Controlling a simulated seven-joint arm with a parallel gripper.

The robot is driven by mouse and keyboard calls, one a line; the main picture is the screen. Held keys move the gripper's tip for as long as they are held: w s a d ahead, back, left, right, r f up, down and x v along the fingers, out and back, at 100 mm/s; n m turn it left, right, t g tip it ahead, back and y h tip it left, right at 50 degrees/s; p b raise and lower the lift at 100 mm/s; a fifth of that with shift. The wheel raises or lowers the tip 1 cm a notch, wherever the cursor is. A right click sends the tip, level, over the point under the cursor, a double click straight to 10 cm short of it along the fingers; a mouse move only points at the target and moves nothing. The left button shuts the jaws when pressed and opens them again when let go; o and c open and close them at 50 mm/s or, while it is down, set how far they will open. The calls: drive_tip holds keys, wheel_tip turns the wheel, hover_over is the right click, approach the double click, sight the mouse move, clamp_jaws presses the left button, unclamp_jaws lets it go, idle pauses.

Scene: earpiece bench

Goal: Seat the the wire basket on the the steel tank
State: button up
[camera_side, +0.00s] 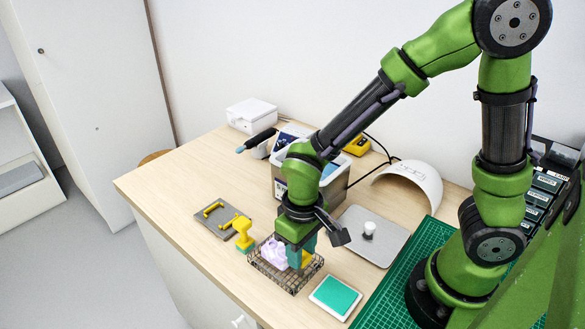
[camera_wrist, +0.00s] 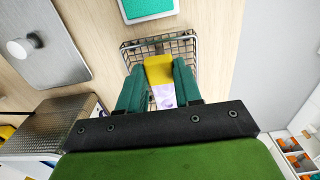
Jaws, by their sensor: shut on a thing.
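The wire basket (camera_side: 292,283) is a dark mesh tray near the table's front edge, with pale lilac pieces (camera_side: 273,252) inside. It also shows in the wrist view (camera_wrist: 188,46). My gripper (camera_side: 301,253) is over the basket, its teal fingers pointing down, shut on a yellow grip (camera_wrist: 158,70) that appears to belong to the basket. I cannot tell whether the basket touches the table. The steel tank (camera_side: 335,188) is a box-shaped metal bath behind my gripper, partly hidden by my arm. It shows at lower left in the wrist view (camera_wrist: 45,122).
A grey lid with a knob (camera_side: 375,245) lies right of the tank. A teal pad (camera_side: 335,297) is right of the basket. A yellow-handled tool (camera_side: 243,234) and a grey plate with yellow brackets (camera_side: 215,222) lie left. A white dome (camera_side: 412,180) stands behind.

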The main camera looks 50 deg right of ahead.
drive_tip(key=shift+r, duration=0.1)
drive_tip(key=c, duration=0.4)
drive_tip(key=shift+o, duration=0.2)
wheel_tip(320, 180, up, 11)
wheel_tip(320, 180, up, 12)
drive_tip(key=w+d, duration=0.5)
drive_tip(key=d, duration=0.5)
drive_tip(key=w+d, duration=0.4)
drive_tip(key=d, duration=0.6)
drive_tip(key=shift+f, duration=2.5)
